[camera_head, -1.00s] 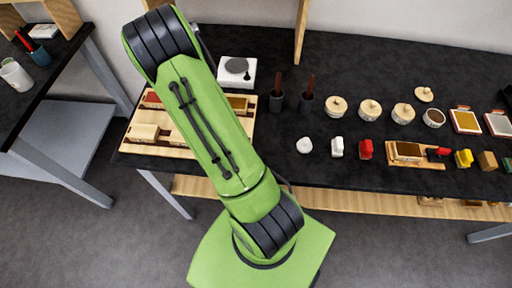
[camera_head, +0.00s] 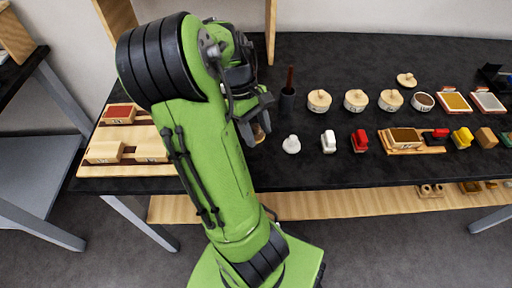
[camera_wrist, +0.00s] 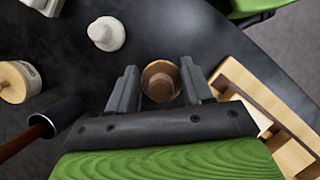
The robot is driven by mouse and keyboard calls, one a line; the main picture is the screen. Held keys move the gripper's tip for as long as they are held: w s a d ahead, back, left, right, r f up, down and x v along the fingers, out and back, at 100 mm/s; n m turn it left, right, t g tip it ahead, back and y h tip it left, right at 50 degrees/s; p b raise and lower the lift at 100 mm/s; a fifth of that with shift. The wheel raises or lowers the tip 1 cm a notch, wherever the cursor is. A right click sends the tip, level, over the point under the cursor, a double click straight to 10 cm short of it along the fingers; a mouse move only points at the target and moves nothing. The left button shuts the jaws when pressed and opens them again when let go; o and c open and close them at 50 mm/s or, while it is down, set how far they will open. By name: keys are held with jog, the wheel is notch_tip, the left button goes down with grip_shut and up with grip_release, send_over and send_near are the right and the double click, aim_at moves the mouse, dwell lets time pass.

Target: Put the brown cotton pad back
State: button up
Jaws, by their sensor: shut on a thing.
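My gripper (camera_head: 257,118) is above the dark table, left of the white dabber. In the wrist view its two fingers (camera_wrist: 160,88) stand either side of a round brown piece, which looks like the brown cotton pad (camera_wrist: 161,79). The jaws are shut on it. In the head view only a small part of the brown cotton pad (camera_head: 259,134) shows below the fingers. A wooden tray (camera_head: 85,170) with a red-topped block (camera_head: 118,113) and pale blocks (camera_head: 104,152) lies to the left. My arm hides its right part.
A white dabber (camera_head: 291,145) and a dark cup with a brown handle (camera_head: 288,98) stand close to my gripper. Lidded pots (camera_head: 319,101) and small coloured pieces (camera_head: 360,140) line the right side. The table's front edge runs below.

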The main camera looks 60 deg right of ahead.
aim_at(256, 150)
notch_tip(256, 150, down, 5)
jog(key=shift+r+b, duration=0.1)
jog(key=shift+b, duration=0.75)
jog(key=shift+f, duration=0.2)
jog(key=o, duration=1)
